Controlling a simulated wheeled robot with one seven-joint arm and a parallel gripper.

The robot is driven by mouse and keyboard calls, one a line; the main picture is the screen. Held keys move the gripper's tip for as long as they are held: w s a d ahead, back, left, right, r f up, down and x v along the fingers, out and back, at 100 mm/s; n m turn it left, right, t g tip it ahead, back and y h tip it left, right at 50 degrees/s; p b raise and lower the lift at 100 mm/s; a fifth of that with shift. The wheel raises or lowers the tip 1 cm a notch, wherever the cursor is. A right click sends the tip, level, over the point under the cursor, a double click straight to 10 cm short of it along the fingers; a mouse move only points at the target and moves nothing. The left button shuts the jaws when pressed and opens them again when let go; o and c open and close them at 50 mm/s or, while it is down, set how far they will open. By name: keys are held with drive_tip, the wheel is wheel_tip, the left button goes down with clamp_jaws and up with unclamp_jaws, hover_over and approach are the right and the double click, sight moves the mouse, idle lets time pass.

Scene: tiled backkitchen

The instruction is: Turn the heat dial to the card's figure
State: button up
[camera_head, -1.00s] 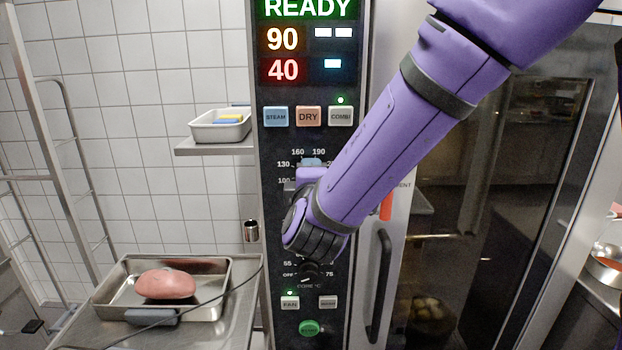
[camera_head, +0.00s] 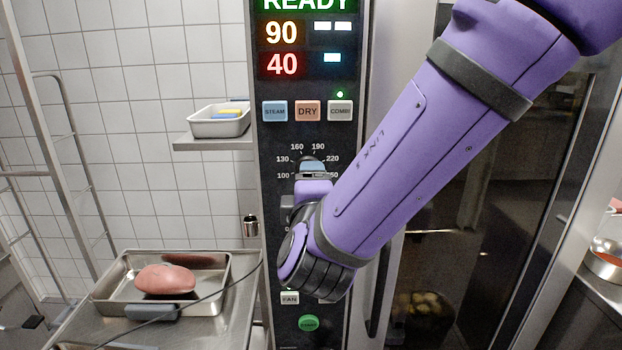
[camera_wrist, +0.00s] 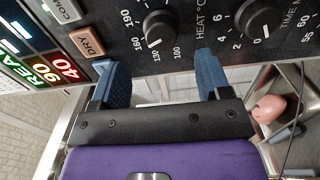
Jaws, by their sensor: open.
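The heat dial (camera_wrist: 160,27) is a round black knob with a white mark, on the black oven panel. In the wrist view its mark points roughly towards 130. My gripper (camera_wrist: 160,76) is open and empty, its two blue fingers spread below the dial in that view; the dial is not clasped. In the head view my gripper (camera_head: 312,170) is in front of the scale, and only the dial's dark top edge (camera_head: 311,158) shows above it. No card is visible in these frames.
The time dial (camera_wrist: 263,19) is next to the heat dial. The display (camera_head: 310,48) shows READY, 90 and 40. Mode buttons (camera_head: 308,111) are above the scale. A steel tray (camera_head: 215,296) with pink meat (camera_head: 165,279) stands lower left. The oven door is at right.

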drive_tip(key=s, duration=0.3)
drive_tip(key=shift+s, duration=0.1)
drive_tip(key=s+d+r+m+g+h, duration=0.1)
drive_tip(key=d+m+g+h, duration=0.35)
drive_tip(key=d, duration=0.65)
drive_tip(key=s+d+r+m+g+h, duration=0.2)
drive_tip(key=d+m+g+h, duration=0.25)
drive_tip(key=d, duration=0.55)
drive_tip(key=s+d+r+m+g+y, duration=0.1)
drive_tip(key=s+d+m+g+y, duration=0.2)
drive_tip(key=s, duration=1)
drive_tip(key=shift+d+r+m+g+y, duration=0.3)
drive_tip(key=shift+d+m+y, duration=1.05)
drive_tip(key=shift+m+y, duration=1.7)
drive_tip(key=shift+n+y, duration=0.25)
